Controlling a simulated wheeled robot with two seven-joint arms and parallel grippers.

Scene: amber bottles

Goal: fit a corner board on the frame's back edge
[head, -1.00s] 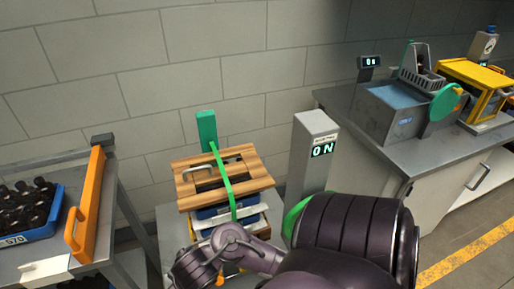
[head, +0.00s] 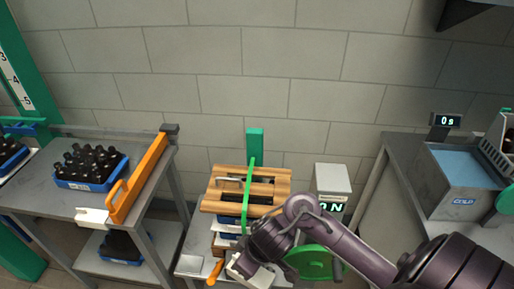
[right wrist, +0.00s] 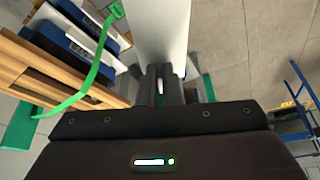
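The wooden slatted frame (head: 273,184) lies on top of a stack in the middle of the head view, with a green strap (head: 247,196) over it. It also shows at the left of the right wrist view (right wrist: 60,72). My right gripper (head: 246,262) is low at the front of the stack, below and apart from the frame. In the right wrist view its fingers (right wrist: 170,84) appear closed on a long white board (right wrist: 158,30), seemingly the corner board. Its white end (head: 238,272) shows in the head view. The grip contact is partly hidden. My left gripper is not in view.
A green post (head: 255,145) stands behind the stack. A grey post with a lit display (head: 332,180) and a green reel (head: 311,262) are at its right. A bench with a blue crate of bottles (head: 88,184) and an orange rail (head: 138,180) is at the left.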

